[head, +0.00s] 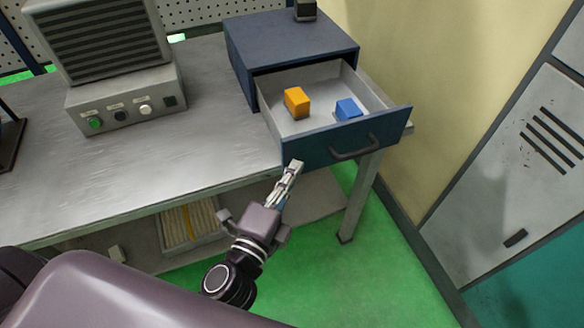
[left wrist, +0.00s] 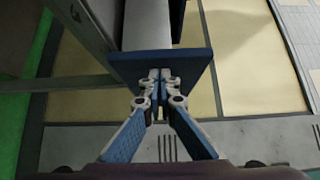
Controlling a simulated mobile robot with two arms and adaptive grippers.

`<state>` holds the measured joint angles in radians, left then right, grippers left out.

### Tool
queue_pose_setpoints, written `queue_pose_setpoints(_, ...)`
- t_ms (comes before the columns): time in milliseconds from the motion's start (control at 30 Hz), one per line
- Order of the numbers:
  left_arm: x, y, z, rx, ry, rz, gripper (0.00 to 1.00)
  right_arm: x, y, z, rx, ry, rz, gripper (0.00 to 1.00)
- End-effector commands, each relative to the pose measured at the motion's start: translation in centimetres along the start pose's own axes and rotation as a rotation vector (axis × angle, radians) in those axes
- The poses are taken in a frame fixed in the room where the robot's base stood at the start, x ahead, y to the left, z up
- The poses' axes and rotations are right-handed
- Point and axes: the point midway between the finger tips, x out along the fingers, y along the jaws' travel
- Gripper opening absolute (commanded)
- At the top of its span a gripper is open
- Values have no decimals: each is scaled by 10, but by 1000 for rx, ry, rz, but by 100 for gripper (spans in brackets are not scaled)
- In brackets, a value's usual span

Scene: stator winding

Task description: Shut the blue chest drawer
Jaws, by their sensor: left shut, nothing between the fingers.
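The blue chest (head: 285,45) stands on the metal workbench at its right end. Its drawer (head: 310,148) is pulled out, with a dark bar handle (head: 355,147) on the front panel. An orange block (head: 297,102) and a blue block (head: 348,109) lie inside the drawer. My left gripper (head: 296,165) is shut and empty, with its fingertips at the lower left part of the drawer front. In the left wrist view, the shut fingertips (left wrist: 160,75) overlap the blue front panel (left wrist: 190,62); I cannot tell whether they touch it. My right gripper is not in view.
A grey machine with buttons (head: 125,100) stands on the workbench (head: 190,150) left of the chest. A bin (head: 190,222) sits on the lower shelf. A bench leg (head: 358,200) stands below the drawer. A grey locker (head: 510,150) is at the right. The green floor ahead is clear.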

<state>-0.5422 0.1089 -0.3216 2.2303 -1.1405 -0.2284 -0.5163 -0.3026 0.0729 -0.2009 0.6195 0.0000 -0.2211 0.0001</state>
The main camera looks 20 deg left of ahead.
Motion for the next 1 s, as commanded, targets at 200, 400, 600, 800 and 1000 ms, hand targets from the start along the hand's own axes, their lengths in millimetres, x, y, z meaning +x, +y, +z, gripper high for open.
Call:
queue_pose_setpoints(200, 0, 0, 0, 0, 0, 0, 0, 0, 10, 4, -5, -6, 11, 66)
queue_pose_setpoints(400, 5, -2, 5, 3, 0, -2, 0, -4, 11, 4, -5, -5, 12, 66)
queue_pose_setpoints(600, 26, -5, 26, 6, -1, -3, 0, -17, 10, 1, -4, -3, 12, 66)
queue_pose_setpoints(800, 61, -6, 61, 6, -3, -3, 0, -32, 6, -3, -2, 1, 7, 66)
queue_pose_setpoints(1000, 99, -4, 100, 5, -2, -3, 0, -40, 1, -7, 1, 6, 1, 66)
